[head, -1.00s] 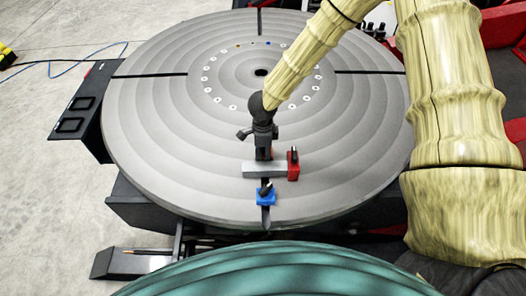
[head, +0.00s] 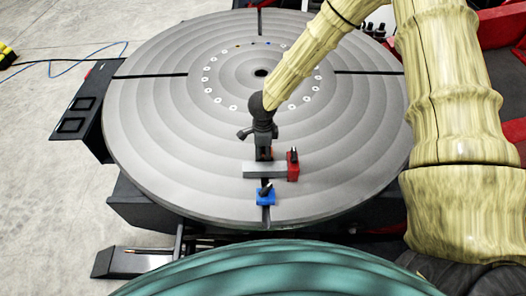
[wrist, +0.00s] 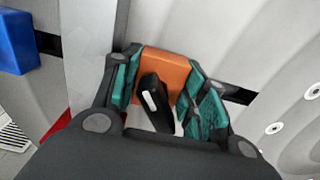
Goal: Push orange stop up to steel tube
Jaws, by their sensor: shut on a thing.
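The orange stop (wrist: 165,72), a block with a black lever, sits over the dark slot in the wrist view. My gripper (wrist: 162,98) is shut on it, with one teal-padded finger on its left and one on its right. The steel tube (wrist: 88,45) is the pale bar just left of the left finger. That finger stands on the side between stop and tube, and I cannot tell whether anything touches the tube. In the head view, my gripper (head: 264,155) is just beyond the steel tube (head: 262,170) and hides most of the orange stop.
A blue stop (head: 265,197) sits in the slot on the near side of the tube. A red block (head: 293,167) with a black lever stands at the tube's right end. The round grey table (head: 160,140) is otherwise mostly clear, with a ring of pale discs around its centre.

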